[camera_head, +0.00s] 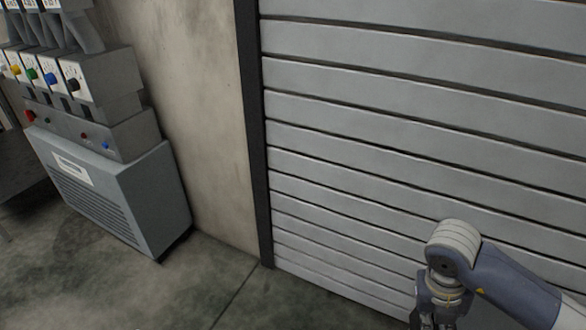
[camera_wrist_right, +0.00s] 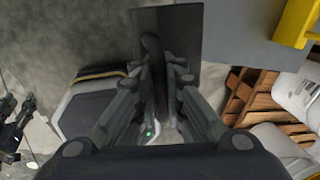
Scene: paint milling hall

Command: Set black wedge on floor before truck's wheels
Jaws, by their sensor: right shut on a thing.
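My right gripper (camera_wrist_right: 165,75) is shut on the black wedge (camera_wrist_right: 182,35). In the right wrist view the wedge shows as a dark flat-sided block beyond the fingers, with a dark bar between them; the fingers hide part of it. In the head view the right gripper (camera_head: 437,318) is at the bottom edge, cut off, in front of the slatted shutter, and the wedge does not show there. My left gripper (camera_wrist_right: 18,112) shows small at the left edge of the right wrist view, its fingers apart and empty. No truck wheels can be made out.
A grey slatted shutter (camera_head: 400,130) fills the right of the head view. A grey cabinet (camera_head: 120,195) with a coloured-button panel stands left, with bare floor (camera_head: 225,290) before it. The wrist view shows a wooden pallet (camera_wrist_right: 245,98), white containers (camera_wrist_right: 300,95) and a yellow bar (camera_wrist_right: 293,25).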

